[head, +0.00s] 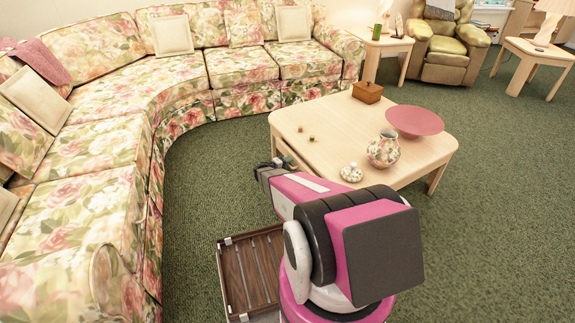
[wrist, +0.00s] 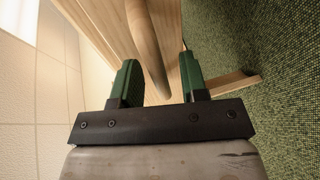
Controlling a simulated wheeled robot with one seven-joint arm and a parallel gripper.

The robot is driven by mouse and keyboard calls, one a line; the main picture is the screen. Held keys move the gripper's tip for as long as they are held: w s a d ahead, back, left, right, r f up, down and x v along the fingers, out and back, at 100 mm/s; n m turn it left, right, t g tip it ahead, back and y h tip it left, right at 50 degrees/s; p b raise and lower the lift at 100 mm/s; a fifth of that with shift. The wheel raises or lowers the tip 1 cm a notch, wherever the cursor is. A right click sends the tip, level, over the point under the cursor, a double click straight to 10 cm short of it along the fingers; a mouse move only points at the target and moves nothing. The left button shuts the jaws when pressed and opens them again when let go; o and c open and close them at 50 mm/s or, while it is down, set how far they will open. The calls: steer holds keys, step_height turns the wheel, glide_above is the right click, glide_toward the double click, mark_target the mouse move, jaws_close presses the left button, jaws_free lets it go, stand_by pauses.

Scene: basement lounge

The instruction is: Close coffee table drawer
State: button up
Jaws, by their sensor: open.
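The light wood coffee table (head: 345,125) stands in the middle of the head view. What looks like its drawer (head: 286,153) shows at the near left side, mostly hidden by my arm; how far out it stands I cannot tell. My gripper (head: 266,167) is beside that side of the table. In the wrist view, my gripper (wrist: 159,65) is open, with its two green fingers apart. A rounded light wood piece (wrist: 148,45) reaches between the fingers in the picture; contact with them cannot be told.
On the tabletop are a floral vase (head: 384,150), a pink bowl (head: 414,121), a wooden box (head: 367,92), a small lidded dish (head: 351,172) and small items. A floral sectional sofa (head: 105,140) curves around the left and back. Green carpet (head: 195,185) is clear between sofa and table.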

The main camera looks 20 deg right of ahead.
mark_target(295, 161)
steer(key=shift+d, duration=0.2)
jaws_close()
steer(key=shift+w+d, duration=0.3)
steer(key=shift+d, duration=0.8)
steer(key=shift+w+d, duration=0.25)
steer(key=shift+d, duration=0.8)
jaws_free()
steer(key=shift+d, duration=0.1)
steer(key=v, duration=1.1)
steer(key=shift+f, duration=0.15)
